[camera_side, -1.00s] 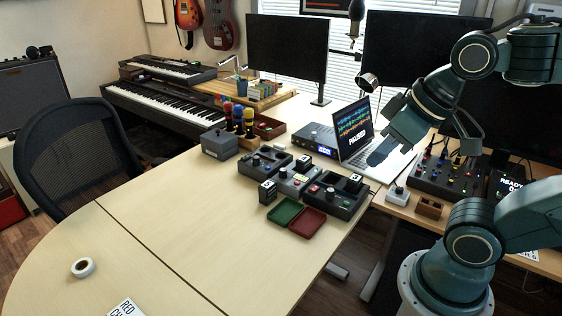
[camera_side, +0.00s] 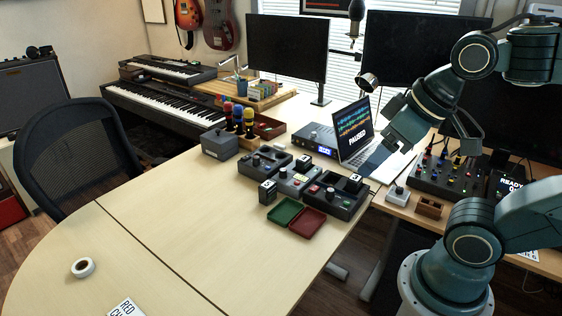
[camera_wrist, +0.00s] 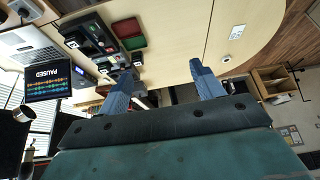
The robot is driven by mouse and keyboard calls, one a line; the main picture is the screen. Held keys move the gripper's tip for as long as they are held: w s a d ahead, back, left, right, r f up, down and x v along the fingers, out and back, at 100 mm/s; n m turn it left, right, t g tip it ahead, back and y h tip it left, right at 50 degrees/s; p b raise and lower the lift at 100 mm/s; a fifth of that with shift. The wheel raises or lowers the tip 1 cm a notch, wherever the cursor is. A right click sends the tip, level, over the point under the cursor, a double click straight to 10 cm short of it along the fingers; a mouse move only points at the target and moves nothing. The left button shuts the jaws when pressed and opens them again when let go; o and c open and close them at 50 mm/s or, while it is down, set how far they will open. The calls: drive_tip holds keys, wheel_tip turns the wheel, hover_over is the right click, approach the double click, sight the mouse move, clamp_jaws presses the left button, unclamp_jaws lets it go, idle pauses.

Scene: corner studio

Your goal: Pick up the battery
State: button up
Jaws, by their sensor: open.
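I cannot pick out a battery with certainty. Small dark blocks with pale faces sit by the pedals in the side view: one block at the front left (camera_side: 267,192), one at the back (camera_side: 303,163) and one at the right (camera_side: 354,183). Similar dark shapes show among the pedals at the upper left of the wrist view, too small to identify. My gripper (camera_wrist: 160,76) is open and empty, its two blue fingers spread apart. In the side view it hangs high at the right, in front of the laptop, well apart from the blocks.
A green tray (camera_side: 285,211) and a red tray (camera_side: 308,222) lie in front of the pedals (camera_side: 333,198). The laptop (camera_side: 356,130) stands behind. A grey box (camera_side: 219,143) is at the left. A tape roll (camera_side: 83,267) lies on the clear front desk.

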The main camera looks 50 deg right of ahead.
drive_tip(key=shift+o, duration=1)
drive_tip(key=shift+w, duration=0.1)
drive_tip(key=w+d+g, duration=0.1)
drive_tip(key=w+d, duration=0.5)
drive_tip(key=w, duration=0.4)
drive_tip(key=w+d, duration=0.6)
drive_tip(key=w, duration=0.5)
drive_tip(key=w+d+f, duration=0.4)
drive_tip(key=d+f, duration=0.6)
drive_tip(key=d, duration=0.1)
drive_tip(key=w+d+f, duration=0.4)
drive_tip(key=d+f, duration=0.5)
drive_tip(key=d, duration=0.3)
drive_tip(key=shift+w+f, duration=0.35)
drive_tip(key=shift+w, duration=0.05)
